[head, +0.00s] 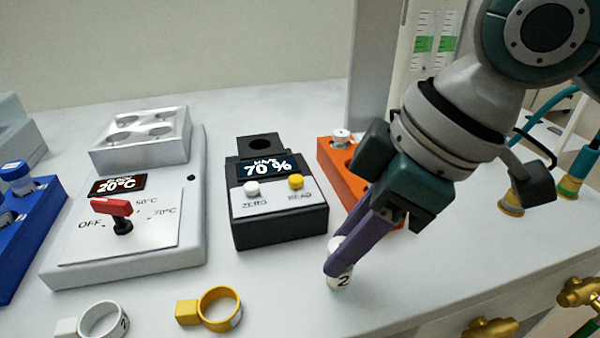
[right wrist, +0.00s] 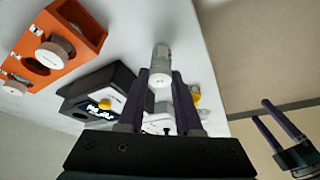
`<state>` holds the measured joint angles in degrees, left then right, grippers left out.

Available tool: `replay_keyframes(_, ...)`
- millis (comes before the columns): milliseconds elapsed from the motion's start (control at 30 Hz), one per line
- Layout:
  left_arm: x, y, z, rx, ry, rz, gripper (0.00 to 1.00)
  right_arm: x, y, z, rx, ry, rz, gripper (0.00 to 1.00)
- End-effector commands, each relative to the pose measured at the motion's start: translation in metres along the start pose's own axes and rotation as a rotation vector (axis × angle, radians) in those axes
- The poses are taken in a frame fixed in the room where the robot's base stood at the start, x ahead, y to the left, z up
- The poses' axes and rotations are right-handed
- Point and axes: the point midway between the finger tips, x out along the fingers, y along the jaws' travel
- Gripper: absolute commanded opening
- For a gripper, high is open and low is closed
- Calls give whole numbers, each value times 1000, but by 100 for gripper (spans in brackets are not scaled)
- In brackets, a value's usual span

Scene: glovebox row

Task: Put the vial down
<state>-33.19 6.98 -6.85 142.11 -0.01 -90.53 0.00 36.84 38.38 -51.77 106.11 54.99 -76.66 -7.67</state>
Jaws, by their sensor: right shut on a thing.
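The vial (head: 339,281) is small and pale, with a "2" on its side. My right gripper (head: 336,262) is shut on it, its purple fingers reaching down on either side. The vial is low over the white bench, near the front edge; I cannot tell whether its base touches. In the right wrist view the vial (right wrist: 161,58) sits between the fingers, its white cap towards the camera. My left gripper (right wrist: 262,110) shows at the right edge of that view, its fingers apart and empty.
An orange rack (head: 337,174) with white-capped vials stands behind my right gripper. Left of it are a black meter (head: 280,220) reading 70 % and a grey heater block (head: 75,268) reading 20°C. A yellow ring (head: 207,310) and white ring (head: 84,319) lie in front. A blue rack (head: 40,225) stands far left.

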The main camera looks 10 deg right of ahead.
Motion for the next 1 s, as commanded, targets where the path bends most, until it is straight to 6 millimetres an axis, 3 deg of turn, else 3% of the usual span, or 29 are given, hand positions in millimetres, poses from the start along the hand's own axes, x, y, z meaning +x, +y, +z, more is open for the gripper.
replay_keyframes(133, 0, 1, 0, -4, 1, 4, 100, 3, 0, 1, 1, 0, 0, 0)
replay_keyframes(167, 0, 2, 0, -5, 1, 4, 100, 3, 0, 1, 0, 0, 0, 36)
replay_keyframes(400, 0, 2, 0, -7, 1, 6, 100, 2, 0, 1, 1, 0, 0, 63)
replay_keyframes(733, -1, 2, 0, -5, 0, 4, 100, -3, 0, -1, 0, 1, 1, 64)
replay_keyframes(867, -6, 0, -2, -1, -1, 1, 100, -23, 1, -1, 1, 2, 3, 64)
replay_keyframes(1000, -13, -1, -4, 3, -2, -2, 100, -56, 2, -1, 0, 1, 5, 64)
